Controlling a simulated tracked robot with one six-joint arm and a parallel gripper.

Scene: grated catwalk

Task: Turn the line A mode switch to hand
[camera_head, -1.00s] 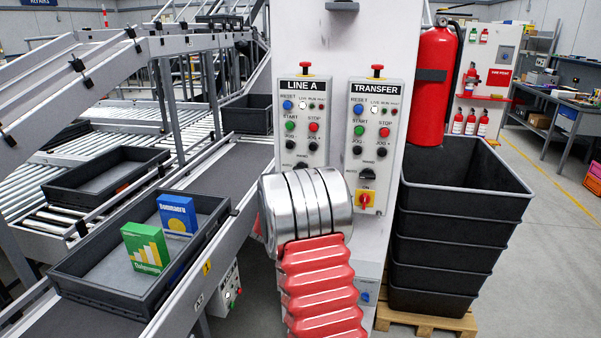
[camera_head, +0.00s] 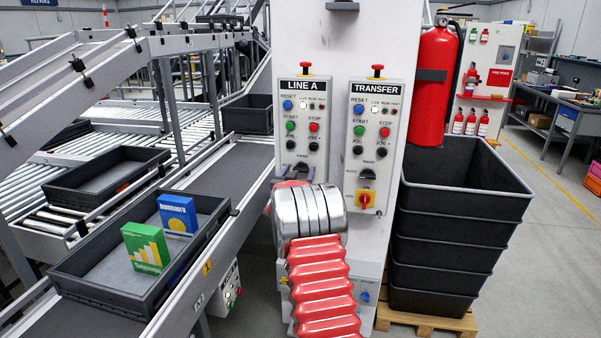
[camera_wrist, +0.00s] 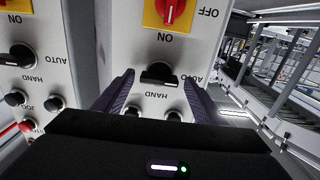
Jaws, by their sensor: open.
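The line A panel (camera_head: 318,110) is on the white column, left of the transfer panel (camera_head: 394,100). Its black mode switch (camera_head: 301,168) shows partly above my wrist in the head view. The wrist view, upside down, shows this switch (camera_wrist: 158,74) between the fingers of my gripper (camera_wrist: 158,84). Its bar lies sideways, seemingly toward AUTO; HAND is printed at another side. The gripper is open, with a gap on both sides of the knob. In the head view my gripper (camera_head: 295,176) is largely hidden behind my metal wrist.
A red-on-yellow ON/OFF switch (camera_wrist: 170,10) sits close to the mode switch. The transfer mode switch (camera_wrist: 20,56) is on the neighbouring panel. Stacked black crates (camera_head: 455,210) stand right of the column, and a conveyor (camera_head: 215,165) runs on the left.

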